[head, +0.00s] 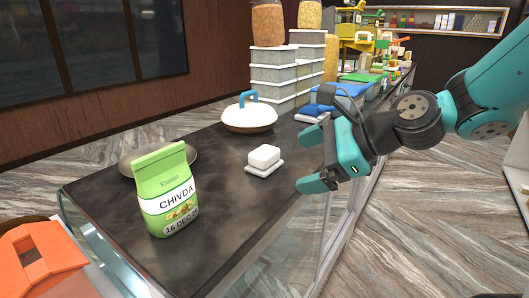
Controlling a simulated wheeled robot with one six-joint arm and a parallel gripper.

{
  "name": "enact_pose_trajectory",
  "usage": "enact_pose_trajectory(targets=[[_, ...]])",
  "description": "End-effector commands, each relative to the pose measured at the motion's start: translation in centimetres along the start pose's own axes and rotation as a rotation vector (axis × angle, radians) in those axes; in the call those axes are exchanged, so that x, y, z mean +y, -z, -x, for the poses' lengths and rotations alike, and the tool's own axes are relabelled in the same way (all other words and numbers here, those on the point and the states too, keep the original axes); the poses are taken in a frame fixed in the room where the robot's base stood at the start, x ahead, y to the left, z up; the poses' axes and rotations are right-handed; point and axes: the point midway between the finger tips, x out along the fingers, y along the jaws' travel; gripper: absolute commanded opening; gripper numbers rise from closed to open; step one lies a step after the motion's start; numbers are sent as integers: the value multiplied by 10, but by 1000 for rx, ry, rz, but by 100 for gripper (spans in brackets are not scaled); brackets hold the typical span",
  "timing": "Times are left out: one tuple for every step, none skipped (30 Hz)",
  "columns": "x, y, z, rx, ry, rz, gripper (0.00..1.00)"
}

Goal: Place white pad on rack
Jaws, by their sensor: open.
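A small white block (264,156) with rounded edges, which looks like the white pad, sits on a flat white base (262,170) on the dark counter top. The base may be the rack, but I cannot tell for sure. My gripper (311,160) is open and empty, to the right of the block near the counter's right edge. Its teal fingers are apart from the block and from the base.
A white lidded dish with a blue handle (249,115) is behind the block.

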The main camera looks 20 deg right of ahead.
Motion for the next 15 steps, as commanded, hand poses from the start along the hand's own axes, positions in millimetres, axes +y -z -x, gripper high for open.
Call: enact_pose_trajectory(targets=[[-18, 6, 10, -18, 64, -154, 100], [-26, 8, 14, -33, 95, -236, 100], [-35, 12, 19, -52, 131, -328, 100], [-41, 14, 22, -67, 154, -389, 100], [-46, 16, 25, -80, 172, -438, 100], [-51, 18, 29, -94, 192, -493, 100], [-54, 18, 30, -103, 202, -523, 100], [-56, 19, 31, -111, 209, -546, 100], [-59, 20, 30, -117, 216, -568, 100], [-60, 20, 28, -120, 218, -577, 100], [-62, 20, 24, -122, 219, -582, 100], [-63, 20, 18, -122, 216, -585, 100], [-64, 19, 12, -122, 216, -585, 100], [-65, 18, 5, -122, 213, -584, 100], [-67, 17, -4, -121, 212, -583, 100]])
